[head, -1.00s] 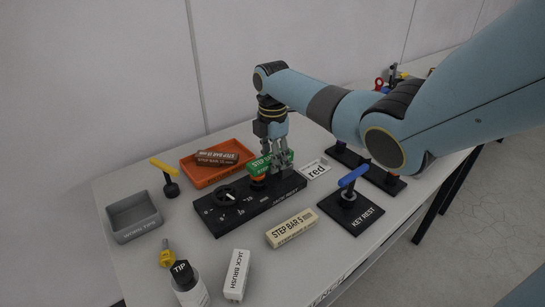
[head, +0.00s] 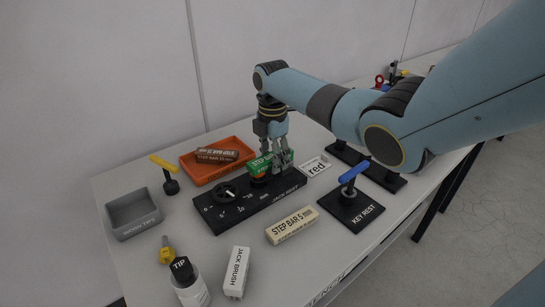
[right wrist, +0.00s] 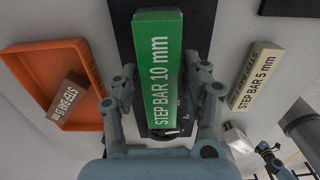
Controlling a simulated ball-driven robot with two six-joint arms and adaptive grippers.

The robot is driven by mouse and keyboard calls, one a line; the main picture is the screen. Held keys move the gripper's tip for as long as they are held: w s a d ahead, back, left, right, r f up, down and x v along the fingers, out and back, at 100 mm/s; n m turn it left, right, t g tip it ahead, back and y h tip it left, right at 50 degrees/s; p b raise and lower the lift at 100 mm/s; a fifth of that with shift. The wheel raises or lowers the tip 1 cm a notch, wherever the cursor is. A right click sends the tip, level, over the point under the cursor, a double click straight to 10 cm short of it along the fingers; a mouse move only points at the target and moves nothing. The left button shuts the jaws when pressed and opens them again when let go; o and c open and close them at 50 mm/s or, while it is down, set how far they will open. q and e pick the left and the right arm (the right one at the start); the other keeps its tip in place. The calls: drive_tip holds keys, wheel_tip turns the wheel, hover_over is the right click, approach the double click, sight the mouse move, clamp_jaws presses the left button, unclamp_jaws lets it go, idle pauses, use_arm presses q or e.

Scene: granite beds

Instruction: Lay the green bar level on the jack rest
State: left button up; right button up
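The green bar (head: 257,166), marked STEP BAR 10 mm, is at the raised orange top of the black jack rest (head: 231,217). My right gripper (head: 276,158) comes down over it with a finger on each long side. In the right wrist view the green bar (right wrist: 158,75) lies between the fingertips, which appear closed on its sides. It looks wider at its upper end there, so it may be tilted. Its contact with the orange top is mostly hidden. My left gripper seems to show small at the lower right of the right wrist view (right wrist: 270,154); its opening is unclear.
An orange tray (head: 196,180) with a brown bar stands behind. The cream STEP BAR 5 mm (head: 292,226), key rest (head: 352,211), jack brush (head: 236,273), TIP bottle (head: 190,287) and grey bin (head: 134,229) stand around.

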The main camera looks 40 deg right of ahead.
drive_tip(key=shift+o, duration=0.9)
wheel_tip(320, 180, up, 12)
idle(0.3)
